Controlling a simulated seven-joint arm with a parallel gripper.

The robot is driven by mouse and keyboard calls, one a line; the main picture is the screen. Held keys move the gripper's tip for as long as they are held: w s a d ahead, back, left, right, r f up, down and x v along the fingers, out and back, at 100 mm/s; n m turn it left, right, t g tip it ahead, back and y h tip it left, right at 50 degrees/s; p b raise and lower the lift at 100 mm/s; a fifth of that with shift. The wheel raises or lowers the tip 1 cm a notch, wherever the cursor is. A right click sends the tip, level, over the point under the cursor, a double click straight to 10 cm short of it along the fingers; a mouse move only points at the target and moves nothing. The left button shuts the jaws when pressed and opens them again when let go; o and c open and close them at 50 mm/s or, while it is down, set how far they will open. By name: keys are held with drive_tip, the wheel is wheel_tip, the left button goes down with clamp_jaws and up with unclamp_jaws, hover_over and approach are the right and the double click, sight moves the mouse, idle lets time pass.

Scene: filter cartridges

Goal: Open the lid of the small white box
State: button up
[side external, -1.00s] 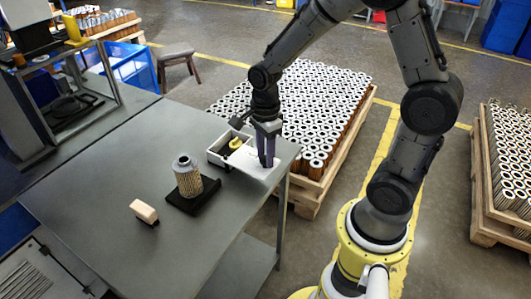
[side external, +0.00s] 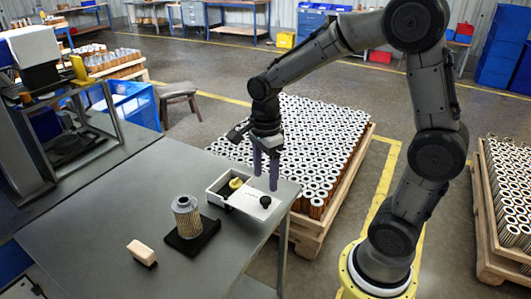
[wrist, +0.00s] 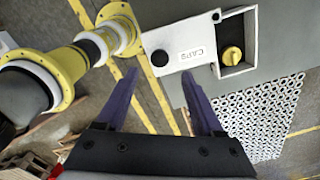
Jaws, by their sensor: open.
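The small white box (side external: 212,194) stands near the right edge of the grey table. Its white lid (side external: 246,198), labelled CAPS in the wrist view (wrist: 192,62), is slid to one side, so part of the inside is exposed. A black knob (side external: 265,201) sits on the lid's outer end; it also shows in the wrist view (wrist: 159,58). A yellow cap (wrist: 232,55) lies in the open compartment. My gripper (side external: 265,182) is open and empty, just above the knob end of the lid, apart from it.
A filter cartridge (side external: 186,212) stands on a black base (side external: 192,242) left of the box. A pale block (side external: 141,251) lies further toward the table's front. A pallet of many cartridges (side external: 320,135) is beyond the table edge. The table's left half (side external: 90,215) is clear.

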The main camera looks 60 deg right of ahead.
wheel_tip(320, 180, up, 7)
idle(0.3)
drive_tip(key=s+a+r+n+t, duration=0.3)
drive_tip(key=s+r+n, duration=0.1)
drive_tip(key=s+r, duration=0.15)
drive_tip(key=s+f+n+t, duration=0.2)
drive_tip(key=s+n, duration=0.7)
drive_tip(key=n, duration=1)
drive_tip(key=shift+a+f+t, duration=0.3)
drive_tip(key=shift+a+f, duration=0.15)
drive_tip(key=shift+f, duration=0.25)
idle(0.4)
